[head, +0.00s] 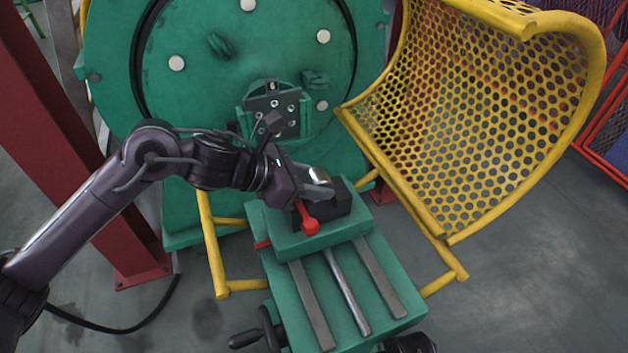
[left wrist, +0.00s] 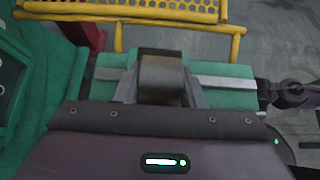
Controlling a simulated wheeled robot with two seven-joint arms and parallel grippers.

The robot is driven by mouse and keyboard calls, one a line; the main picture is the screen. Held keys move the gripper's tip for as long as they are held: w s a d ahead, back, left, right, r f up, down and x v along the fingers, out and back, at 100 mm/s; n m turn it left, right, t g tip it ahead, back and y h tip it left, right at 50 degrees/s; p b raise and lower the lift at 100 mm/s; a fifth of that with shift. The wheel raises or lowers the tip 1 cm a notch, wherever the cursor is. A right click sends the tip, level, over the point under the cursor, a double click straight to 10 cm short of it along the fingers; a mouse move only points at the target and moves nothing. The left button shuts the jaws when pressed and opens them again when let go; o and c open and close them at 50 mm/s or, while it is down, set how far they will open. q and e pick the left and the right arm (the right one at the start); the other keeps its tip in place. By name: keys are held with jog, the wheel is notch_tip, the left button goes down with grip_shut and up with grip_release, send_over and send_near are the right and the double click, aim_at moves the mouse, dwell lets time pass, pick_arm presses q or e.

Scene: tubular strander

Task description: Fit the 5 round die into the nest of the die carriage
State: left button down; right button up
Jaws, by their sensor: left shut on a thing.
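My left gripper (head: 318,189) is shut on the die (left wrist: 162,80), a dark grey round piece gripped between the two fingers in the left wrist view. The gripper is over the black nest block (head: 340,204) on the green die carriage (head: 290,243). In the head view the fingers largely cover the die, so I cannot tell whether it is seated or just above the nest. A red-knobbed lever (head: 309,225) stands at the block's near side. A dark shape at the bottom edge of the head view may be my right gripper (head: 410,343); its fingers are not clear.
The green machine disc (head: 225,90) with a bracket (head: 274,108) stands behind. A yellow perforated guard (head: 480,110) rises at the right. Carriage rails (head: 346,290) run toward me, with a black handwheel (head: 265,335) at near left. A red post (head: 60,110) stands left.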

pick_arm(q)
jog(key=shift+r+b, duration=0.1)
jog(key=shift+b, duration=0.2)
dwell(0.5)
jog(key=shift+f+b, duration=0.5)
jog(key=shift+b, duration=0.1)
jog(key=shift+r, duration=0.15)
jog(key=shift+r, duration=0.35)
dwell(0.4)
jog(key=shift+b, duration=0.7)
dwell(1.6)
jog(key=shift+f+b, duration=0.55)
